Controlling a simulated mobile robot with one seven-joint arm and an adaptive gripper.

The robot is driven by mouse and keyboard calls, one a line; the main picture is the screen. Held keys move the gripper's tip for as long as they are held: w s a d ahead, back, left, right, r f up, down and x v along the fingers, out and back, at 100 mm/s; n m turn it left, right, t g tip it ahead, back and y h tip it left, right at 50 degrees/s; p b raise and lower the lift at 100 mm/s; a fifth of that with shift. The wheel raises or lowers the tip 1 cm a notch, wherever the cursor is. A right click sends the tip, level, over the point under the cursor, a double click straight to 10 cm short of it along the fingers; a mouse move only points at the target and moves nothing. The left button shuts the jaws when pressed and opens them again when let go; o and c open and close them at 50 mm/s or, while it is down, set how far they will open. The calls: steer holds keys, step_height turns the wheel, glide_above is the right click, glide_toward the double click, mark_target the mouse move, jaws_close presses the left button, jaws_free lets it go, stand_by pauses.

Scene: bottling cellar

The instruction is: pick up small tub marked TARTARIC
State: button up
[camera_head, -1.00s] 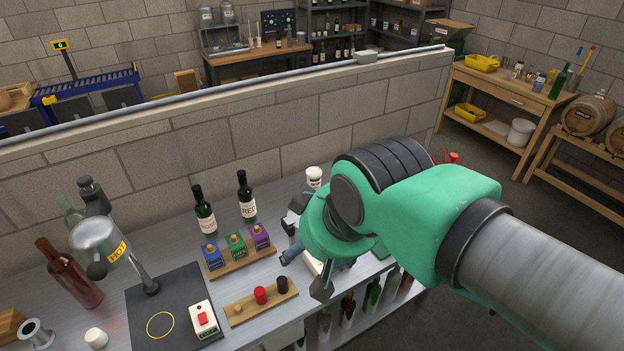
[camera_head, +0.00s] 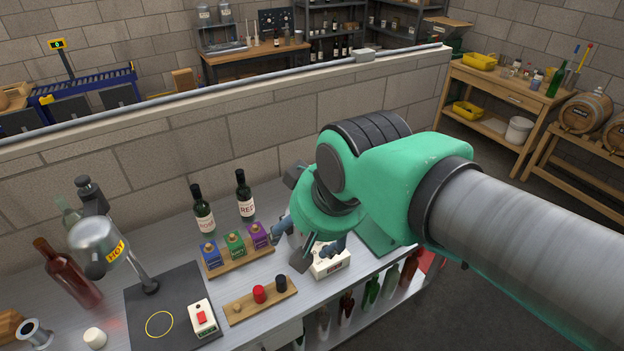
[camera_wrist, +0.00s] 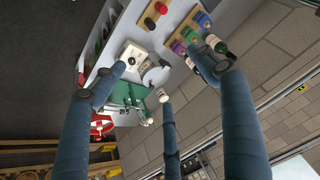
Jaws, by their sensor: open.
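No TARTARIC lettering can be read in either view. A small white tub-like container (camera_wrist: 163,96) shows in the wrist view, close to the tip of my middle finger; its label is too small to read and I cannot tell whether they touch. It is hidden behind my arm in the head view. My gripper (camera_head: 308,250) is over the right part of the bench in the head view, its blue-grey fingers pointing down. In the wrist view my gripper (camera_wrist: 165,84) has its fingers spread wide, with nothing held between them.
A white box (camera_head: 331,262) stands just beside my fingers. A rack of coloured boxes (camera_head: 236,257), a strip with red and dark caps (camera_head: 259,295) and two labelled bottles (camera_head: 245,196) are to the left. A block wall (camera_head: 150,165) rises behind the bench.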

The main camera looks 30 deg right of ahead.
steer(key=w+d+f+m, duration=0.1)
steer(key=w+d+m, duration=0.4)
steer(key=w, duration=0.6)
steer(key=w+d+f+m, duration=0.1)
steer(key=w+d+m, duration=0.3)
steer(key=w+m, duration=0.45)
steer(key=w+d+f+m, duration=0.1)
steer(key=w+d+m, duration=0.35)
steer(key=w, duration=0.75)
steer(key=w+d+f+m, duration=1.6)
steer(key=w+d+f, duration=0.2)
steer(key=d+f, duration=0.3)
steer(key=shift+d+f+g+p, duration=0.15)
steer(key=shift+f+g+p, duration=0.3)
steer(key=shift+f, duration=0.3)
steer(key=shift+w, duration=0.1)
steer(key=shift+b+x, duration=0.6)
steer(key=shift+x, duration=3.65)
steer(key=shift+w+f, duration=0.1)
